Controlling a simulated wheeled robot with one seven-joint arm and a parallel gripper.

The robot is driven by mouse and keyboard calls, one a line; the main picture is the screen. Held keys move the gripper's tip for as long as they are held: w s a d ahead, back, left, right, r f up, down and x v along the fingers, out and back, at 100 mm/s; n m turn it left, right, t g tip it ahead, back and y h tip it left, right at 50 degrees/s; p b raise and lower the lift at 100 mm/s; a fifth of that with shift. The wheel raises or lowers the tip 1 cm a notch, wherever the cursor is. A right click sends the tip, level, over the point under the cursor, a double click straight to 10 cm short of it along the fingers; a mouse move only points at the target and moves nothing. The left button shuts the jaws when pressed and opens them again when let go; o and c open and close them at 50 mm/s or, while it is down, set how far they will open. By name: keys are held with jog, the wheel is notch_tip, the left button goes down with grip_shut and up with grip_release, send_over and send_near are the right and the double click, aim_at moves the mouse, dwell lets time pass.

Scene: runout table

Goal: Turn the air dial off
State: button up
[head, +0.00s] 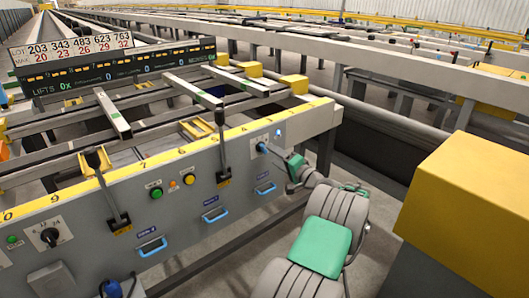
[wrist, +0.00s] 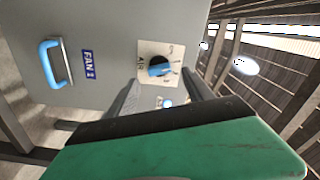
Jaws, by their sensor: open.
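The air dial (wrist: 159,67) is a blue knob on a white plate marked AIR, on the grey panel in the wrist view. In the head view the dial (head: 262,147) shows at the right end of the panel front. My gripper (wrist: 166,88) is open, its two dark fingers pointing at the panel on either side below the dial. In the head view my gripper (head: 276,152) is close in front of the dial, partly hiding it. I cannot tell whether the fingers touch the knob.
A blue drawer-like handle (wrist: 52,64) and a FAN label (wrist: 89,64) sit left of the dial. The panel also carries levers (head: 221,146), a green button (head: 156,193) and a black dial (head: 50,236). A yellow block (head: 468,195) stands at right.

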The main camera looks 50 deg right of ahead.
aim_at(265, 150)
jog(key=x, duration=0.5)
jog(key=shift+a+b, duration=0.1)
jog(key=shift+b, duration=0.25)
jog(key=shift+s, duration=0.1)
jog(key=shift+c, duration=0.3)
jog(key=shift+f, duration=0.1)
grip_shut()
